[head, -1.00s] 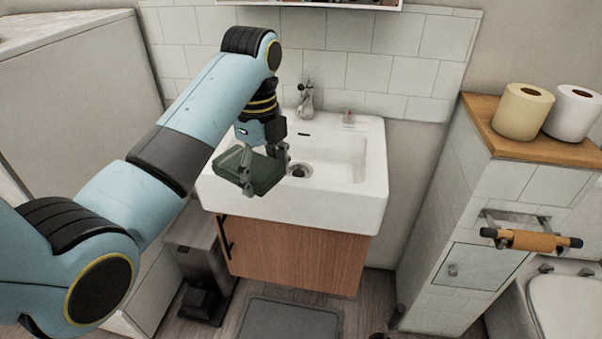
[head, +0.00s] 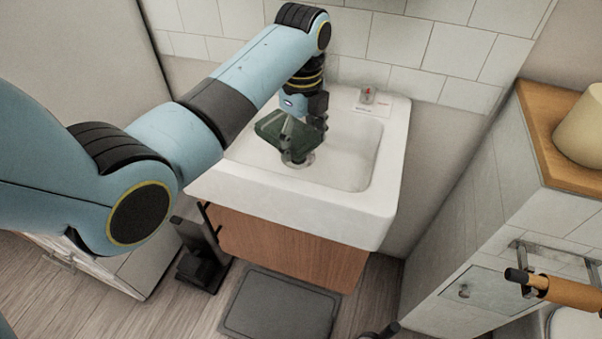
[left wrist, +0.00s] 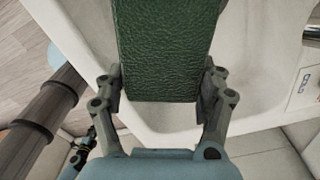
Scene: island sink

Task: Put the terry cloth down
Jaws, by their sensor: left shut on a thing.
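The terry cloth (head: 272,129) is a dark green, folded, textured slab. It also shows in the left wrist view (left wrist: 166,45), filling the space between the fingers. My left gripper (head: 303,138) is shut on it and holds it over the basin of the white sink (head: 350,165). The sink also shows below the cloth in the left wrist view (left wrist: 255,70). Whether the cloth touches the basin I cannot tell. The gripper hides part of the cloth and the drain area. My right gripper is not in view.
A small item with a red top (head: 367,95) stands on the sink's back right ledge. A tiled cabinet with a wooden top (head: 545,130) is at the right. A wooden vanity (head: 290,250) is under the sink, with a grey mat (head: 280,305) on the floor. The basin's right half is clear.

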